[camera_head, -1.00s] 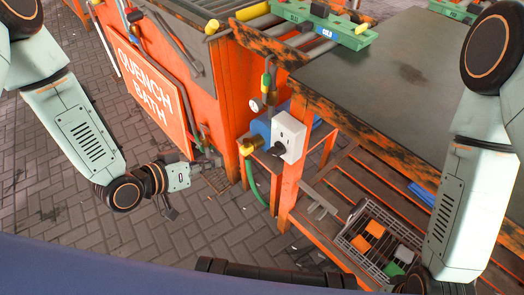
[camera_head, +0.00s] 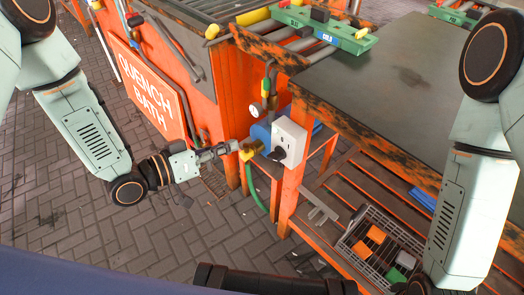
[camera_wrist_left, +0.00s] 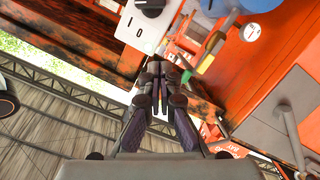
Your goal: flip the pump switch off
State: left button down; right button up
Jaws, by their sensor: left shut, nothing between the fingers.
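The pump switch is a white box (camera_head: 290,138) with a black knob (camera_head: 276,154), mounted by the orange post at the table's left corner. The blue pump (camera_head: 260,132) sits just behind the box. My left gripper (camera_head: 232,147) is shut and empty, left of the switch beside the yellow fitting (camera_head: 249,149). In the wrist view its fingertips (camera_wrist_left: 160,70) point toward the box, apart from the knob. My right gripper is out of view.
The orange quench bath (camera_head: 160,85) stands left of the pump. A dark-topped table (camera_head: 400,80) is at right, with a wire basket (camera_head: 372,240) of coloured blocks on its lower shelf. A green hose (camera_head: 256,188) hangs below the pump. Paved floor lies open at left.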

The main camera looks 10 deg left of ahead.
aim_at(277, 155)
pick_arm(q)
jog(key=w+d+f+b, duration=0.1)
jog(key=d, duration=0.1)
jog(key=w+d+f+b, duration=0.1)
jog(key=w+d+f, duration=0.1)
jog(key=w+d+f+b, duration=0.1)
jog(key=d, duration=0.2)
jog(key=shift+w+d+f+b, duration=0.1)
jog(key=shift+w+f+b, duration=0.1)
jog(key=shift+w+b, duration=0.2)
jog(key=shift+s+d+f, duration=0.25)
jog(key=shift+f, duration=0.2)
